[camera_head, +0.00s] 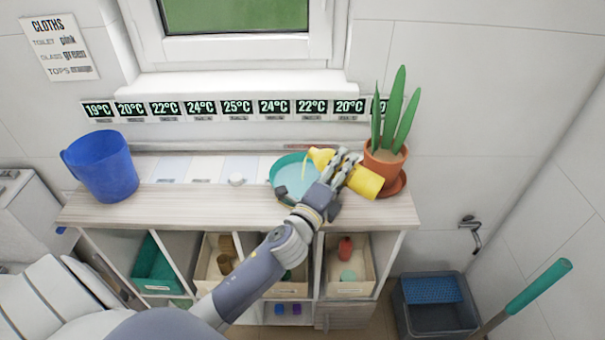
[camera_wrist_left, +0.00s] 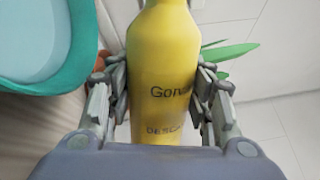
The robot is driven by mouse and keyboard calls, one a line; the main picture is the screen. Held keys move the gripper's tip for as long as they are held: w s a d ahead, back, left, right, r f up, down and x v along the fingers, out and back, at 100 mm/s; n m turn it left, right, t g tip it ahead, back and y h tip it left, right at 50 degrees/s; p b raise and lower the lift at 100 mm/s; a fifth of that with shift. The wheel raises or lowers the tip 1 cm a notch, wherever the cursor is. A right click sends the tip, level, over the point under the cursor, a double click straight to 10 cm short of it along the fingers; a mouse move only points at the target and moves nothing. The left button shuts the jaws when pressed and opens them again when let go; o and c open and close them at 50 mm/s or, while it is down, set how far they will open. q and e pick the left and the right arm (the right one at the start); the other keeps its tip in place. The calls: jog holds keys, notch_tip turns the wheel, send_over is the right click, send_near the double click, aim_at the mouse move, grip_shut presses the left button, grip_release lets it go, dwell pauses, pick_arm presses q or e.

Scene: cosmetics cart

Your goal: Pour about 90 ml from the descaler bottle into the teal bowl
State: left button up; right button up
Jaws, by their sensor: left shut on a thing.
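The yellow descaler bottle (camera_head: 366,182) is in my left gripper (camera_head: 343,172), whose fingers are shut around its body. The bottle is tipped far over, with its neck pointing left over the right side of the teal bowl (camera_head: 279,168). The bowl stands on the shelf top and has a paler surface inside; I cannot tell its liquid level. No stream is clear at the mouth. In the left wrist view the bottle (camera_wrist_left: 162,60) sits between both fingers, its label partly covered and its mouth out of frame. The bowl's rim (camera_wrist_left: 85,55) shows at the left. My right gripper is not in view.
A potted plant (camera_head: 386,158) stands on a saucer close behind the bottle's base. A blue jug (camera_head: 103,166) stands at the left end of the wooden top (camera_head: 200,205). A small white round item (camera_head: 236,180) lies between. Cubbies with bins are below; a grey bucket (camera_head: 437,318) stands right.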

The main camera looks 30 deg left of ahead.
pick_arm(q)
jog(key=shift+a, duration=0.1)
jog(key=shift+r+n, duration=0.3)
jog(key=shift+n, duration=0.3)
dwell(0.7)
jog(key=shift+r+n+p, duration=0.2)
jog(key=shift+n+p, duration=0.1)
jog(key=shift+p, duration=0.05)
dwell(1.2)
